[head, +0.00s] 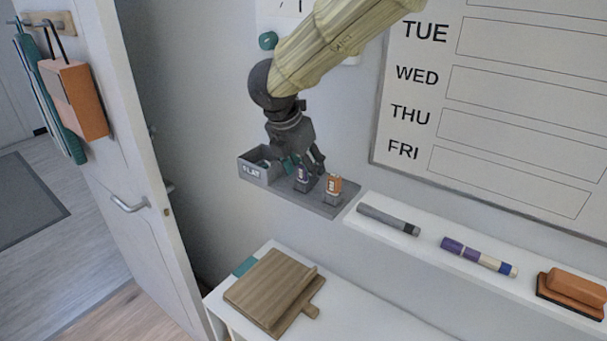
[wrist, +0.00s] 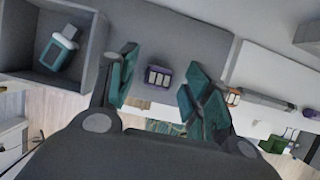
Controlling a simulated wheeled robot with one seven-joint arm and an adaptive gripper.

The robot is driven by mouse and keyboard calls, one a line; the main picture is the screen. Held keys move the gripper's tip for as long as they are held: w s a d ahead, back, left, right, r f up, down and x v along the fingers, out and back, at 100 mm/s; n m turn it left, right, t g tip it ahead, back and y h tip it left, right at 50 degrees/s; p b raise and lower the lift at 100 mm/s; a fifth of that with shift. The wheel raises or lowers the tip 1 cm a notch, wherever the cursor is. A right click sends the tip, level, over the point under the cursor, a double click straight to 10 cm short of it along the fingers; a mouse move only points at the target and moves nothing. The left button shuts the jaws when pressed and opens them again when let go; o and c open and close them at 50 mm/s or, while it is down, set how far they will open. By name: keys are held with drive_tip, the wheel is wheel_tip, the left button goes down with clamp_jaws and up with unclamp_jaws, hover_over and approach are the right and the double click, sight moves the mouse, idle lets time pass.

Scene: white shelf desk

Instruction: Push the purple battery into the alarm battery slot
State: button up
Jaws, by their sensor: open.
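The purple battery (head: 302,178) stands upright on a grey wall ledge (head: 325,209), just under my gripper (head: 304,167). In the wrist view its purple end with a white marking (wrist: 158,78) lies between my two teal fingertips (wrist: 160,85). The fingers are apart, with a gap visible on both sides of the battery. An orange battery (head: 334,186) stands in a grey holder to its right; part of it shows past my right finger in the wrist view (wrist: 233,97). How deep the purple battery sits in its slot is hard to tell.
A grey bin labelled "FLAT" (head: 252,172) is at the ledge's left end; a teal battery (wrist: 58,48) lies in it. A white marker shelf (head: 430,246) with markers and an orange eraser (head: 571,288) is to the right. A wooden board (head: 270,290) lies below.

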drive_tip(key=shift+w+d+f, duration=0.1)
drive_tip(key=shift+w+f, duration=0.3)
drive_tip(key=shift+w, duration=0.1)
drive_tip(key=shift+s+r, duration=0.2)
drive_tip(key=shift+s, duration=0.1)
drive_tip(key=c, duration=0.3)
drive_tip(key=shift+s, duration=0.1)
drive_tip(key=c, duration=0.8)
